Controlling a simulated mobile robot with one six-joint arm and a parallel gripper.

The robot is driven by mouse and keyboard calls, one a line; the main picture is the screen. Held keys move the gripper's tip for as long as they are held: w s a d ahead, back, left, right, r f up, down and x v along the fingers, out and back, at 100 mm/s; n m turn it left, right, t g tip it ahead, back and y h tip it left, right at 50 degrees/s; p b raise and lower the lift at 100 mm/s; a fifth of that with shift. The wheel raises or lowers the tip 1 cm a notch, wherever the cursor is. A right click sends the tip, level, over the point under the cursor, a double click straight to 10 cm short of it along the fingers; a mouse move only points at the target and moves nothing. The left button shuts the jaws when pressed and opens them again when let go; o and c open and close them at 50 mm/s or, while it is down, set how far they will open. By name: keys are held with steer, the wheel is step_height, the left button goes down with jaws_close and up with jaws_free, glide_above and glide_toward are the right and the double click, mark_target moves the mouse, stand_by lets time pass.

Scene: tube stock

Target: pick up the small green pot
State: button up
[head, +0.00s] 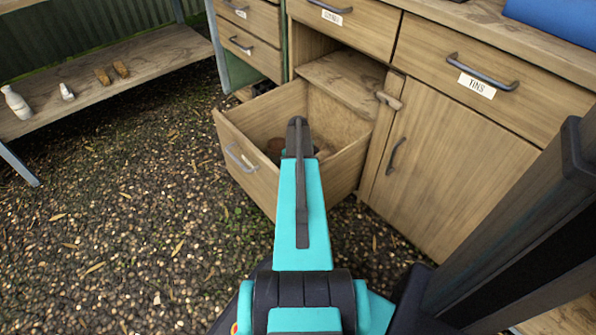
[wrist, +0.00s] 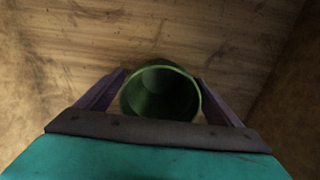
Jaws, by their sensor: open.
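The small green pot (wrist: 158,95) shows in the wrist view, its round open rim facing the camera. It stands on the wooden floor of the open drawer (head: 240,150). My gripper (wrist: 161,88) is open, with one finger on the left of the pot and one on the right. I cannot tell whether the fingers touch it. The lower part of the pot is hidden behind my gripper's body. In the head view my arm reaches into the drawer and hides the green pot.
Reddish-brown things (head: 275,147) lie in the drawer beside my arm, mostly hidden. The drawer walls stand close around my gripper. A cupboard door (head: 450,165) is shut on the right. A low shelf (head: 110,85) with small objects stands at the left. The gravel floor between is clear.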

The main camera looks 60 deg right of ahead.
stand_by(0.3)
steer(key=c, duration=1.1)
steer(key=shift+r, duration=0.1)
step_height(320, 180, up, 10)
steer(key=p, duration=0.4)
stand_by(0.3)
